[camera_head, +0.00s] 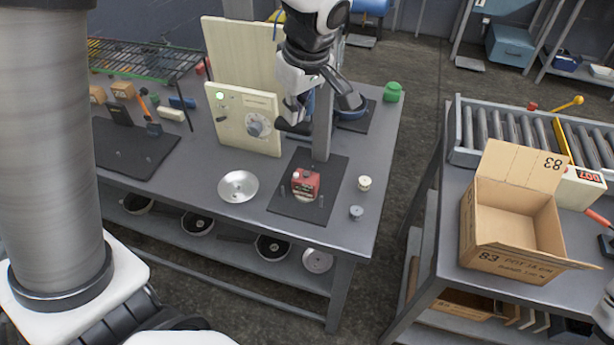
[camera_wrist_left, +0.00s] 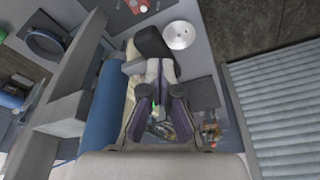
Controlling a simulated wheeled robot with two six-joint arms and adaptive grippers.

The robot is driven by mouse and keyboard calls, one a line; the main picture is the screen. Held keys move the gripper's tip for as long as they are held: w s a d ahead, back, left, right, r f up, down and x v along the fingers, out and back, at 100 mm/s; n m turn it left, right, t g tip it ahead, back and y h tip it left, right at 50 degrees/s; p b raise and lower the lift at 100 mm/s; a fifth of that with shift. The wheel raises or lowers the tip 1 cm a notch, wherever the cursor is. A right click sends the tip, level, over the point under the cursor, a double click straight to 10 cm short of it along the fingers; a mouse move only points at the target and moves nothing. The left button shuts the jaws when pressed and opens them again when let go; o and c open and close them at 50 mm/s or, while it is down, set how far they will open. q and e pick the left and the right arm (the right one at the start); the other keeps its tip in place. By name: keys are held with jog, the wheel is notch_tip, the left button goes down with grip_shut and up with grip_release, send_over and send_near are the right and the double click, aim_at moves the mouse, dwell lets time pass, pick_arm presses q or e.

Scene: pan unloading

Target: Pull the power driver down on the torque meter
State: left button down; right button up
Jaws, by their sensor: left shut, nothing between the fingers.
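The torque meter (camera_head: 306,184) is a small red box on a black mat on the grey workbench; part of it also shows at the top of the left wrist view (camera_wrist_left: 137,6). A grey post (camera_head: 322,128) rises behind it. The power driver seems to be the blue cylinder (camera_wrist_left: 112,112) beside the post; in the head view it is mostly hidden behind my gripper. My left gripper (camera_head: 290,112) is above and behind the meter, close beside the driver. Its fingers (camera_wrist_left: 160,75) are shut with nothing between them. A dark knob-like part lies at the fingertips; whether they touch is unclear.
A cream panel with a dial (camera_head: 254,124) stands left of the post. A silver dish (camera_head: 238,186), a white knob (camera_head: 364,183) and a grey knob (camera_head: 356,212) lie around the mat. A wire rack (camera_head: 150,58) is at the back left. An open cardboard box (camera_head: 480,225) stands on the right table.

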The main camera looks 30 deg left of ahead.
notch_tip(320, 180, up, 8)
jog(key=p, duration=0.7)
jog(key=shift+f, duration=0.25)
